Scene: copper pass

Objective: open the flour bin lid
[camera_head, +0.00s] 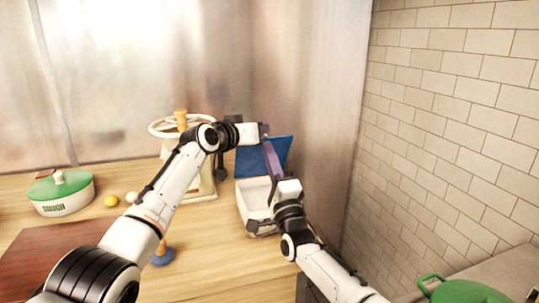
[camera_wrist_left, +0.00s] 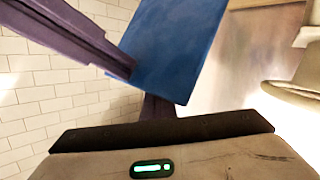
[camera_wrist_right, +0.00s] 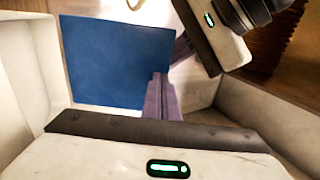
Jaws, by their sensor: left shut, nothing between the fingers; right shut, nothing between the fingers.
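The flour bin (camera_head: 250,193) is a white box on the counter near the back right corner. Its blue lid (camera_head: 248,161) stands raised and tilted up at the back of the box, and the opening shows. The lid is also large in the left wrist view (camera_wrist_left: 180,45) and the right wrist view (camera_wrist_right: 112,62). My left gripper (camera_head: 264,130) is shut and empty at the lid's upper edge. My right gripper (camera_head: 266,143) is shut, its purple fingers reaching up over the bin in front of the lid. I cannot tell whether either touches the lid.
A white handwheel device (camera_head: 204,183) stands left of the bin, partly behind my left arm. A green-lidded white pot (camera_head: 62,193), a yellow ball (camera_head: 111,200) and a blue-based wooden piece (camera_head: 162,255) are further left. A tiled wall (camera_head: 450,120) rises at right, with a green pot (camera_head: 465,291) below.

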